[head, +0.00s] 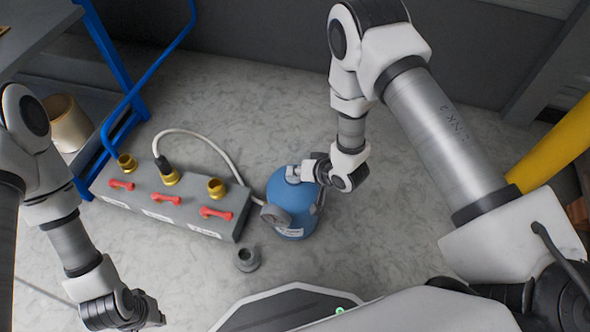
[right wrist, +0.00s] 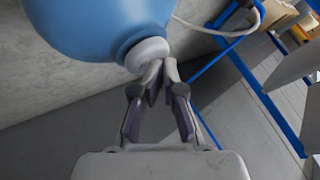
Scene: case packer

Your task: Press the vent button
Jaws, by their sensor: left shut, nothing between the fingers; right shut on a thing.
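A blue tank (head: 292,205) stands on the floor in the middle of the head view, with a round gauge (head: 275,215) on its left side and a white top fitting (head: 293,174). My right gripper (head: 306,172) reaches in from the right at that fitting. In the right wrist view its fingertips (right wrist: 160,68) are closed together against the white fitting (right wrist: 147,54) of the blue tank (right wrist: 95,28); the contact is partly hidden. I cannot make out a separate vent button. My left gripper (head: 150,310) is shut and empty at the lower left, apart from the tank.
A grey manifold box (head: 170,200) with red handles and brass ports stands left of the tank. A white hose (head: 215,146) arches from it towards the tank. A loose grey fitting (head: 247,259) lies in front. A blue frame (head: 115,70) is at left, a yellow post (head: 552,148) at right.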

